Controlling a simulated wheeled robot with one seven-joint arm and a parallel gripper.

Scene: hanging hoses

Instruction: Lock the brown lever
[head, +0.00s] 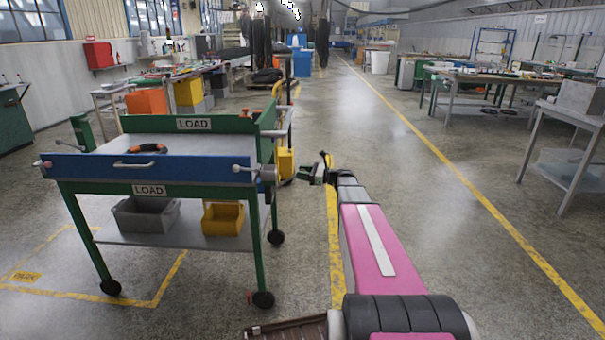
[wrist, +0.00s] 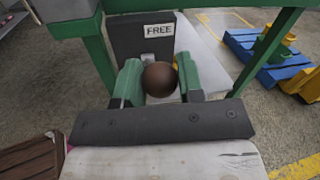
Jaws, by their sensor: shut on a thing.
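The brown lever's round knob (wrist: 159,79) sits between the two green fingers of my gripper (wrist: 160,85) in the wrist view. The fingers press on it from both sides, so the gripper is shut on it. A dark plate (wrist: 130,40) with a white FREE label (wrist: 159,30) stands just behind the knob. The lever's shaft is hidden. In the head view my gripper (head: 314,171) is at the right side of the green and blue cart (head: 135,170); the knob cannot be made out there.
The cart has LOAD labels, a grey bin (head: 146,214) and a yellow bin (head: 222,219) on its lower shelf. A yellow floor line passes under my arm. The floor to the right is clear up to the workbenches (head: 480,80).

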